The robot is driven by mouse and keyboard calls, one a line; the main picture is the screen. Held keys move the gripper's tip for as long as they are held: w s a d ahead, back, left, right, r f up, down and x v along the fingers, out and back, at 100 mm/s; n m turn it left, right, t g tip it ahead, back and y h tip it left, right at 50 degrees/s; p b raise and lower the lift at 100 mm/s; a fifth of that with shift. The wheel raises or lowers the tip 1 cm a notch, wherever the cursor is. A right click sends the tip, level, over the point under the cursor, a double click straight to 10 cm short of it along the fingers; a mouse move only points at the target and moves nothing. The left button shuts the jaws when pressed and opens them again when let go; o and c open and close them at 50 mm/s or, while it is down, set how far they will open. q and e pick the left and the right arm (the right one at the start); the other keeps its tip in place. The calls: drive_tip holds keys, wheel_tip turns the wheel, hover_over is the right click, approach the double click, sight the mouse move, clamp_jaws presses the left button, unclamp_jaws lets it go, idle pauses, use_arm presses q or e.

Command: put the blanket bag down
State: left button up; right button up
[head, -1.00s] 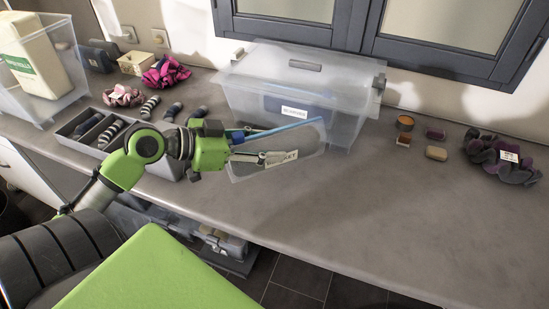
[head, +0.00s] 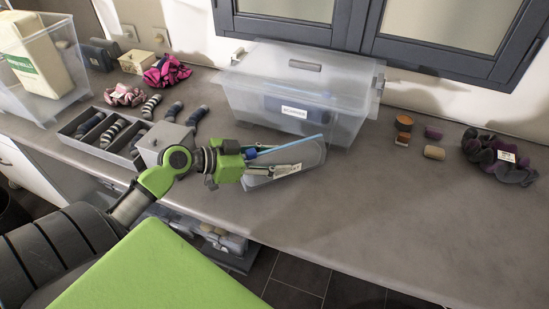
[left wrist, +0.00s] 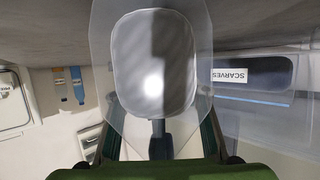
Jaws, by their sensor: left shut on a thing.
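The blanket bag (head: 308,157) is a clear, flat pouch with a pale label and a blue strip along its top edge. My left gripper (head: 262,162) is shut on it, over the counter in front of the lidded clear bin. In the left wrist view the bag (left wrist: 152,100) fills the middle, with a grey rounded panel facing the camera. I cannot tell whether its lower edge touches the counter. My right gripper is in neither view.
The clear bin (head: 345,120) with a white label stands just behind the bag; its label reads SCARVES in the wrist view. A divided sock tray (head: 75,128) lies left. Small tins and boxes (head: 403,123) and a purple scrunchie (head: 500,158) lie right. The counter (head: 400,215) is clear at front right.

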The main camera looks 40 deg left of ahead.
use_arm(q)
drive_tip(key=o, duration=1.1)
drive_tip(key=shift+f, duration=0.2)
drive_tip(key=shift+c, duration=0.2)
drive_tip(key=o, duration=0.4)
drive_tip(key=shift+r, duration=0.1)
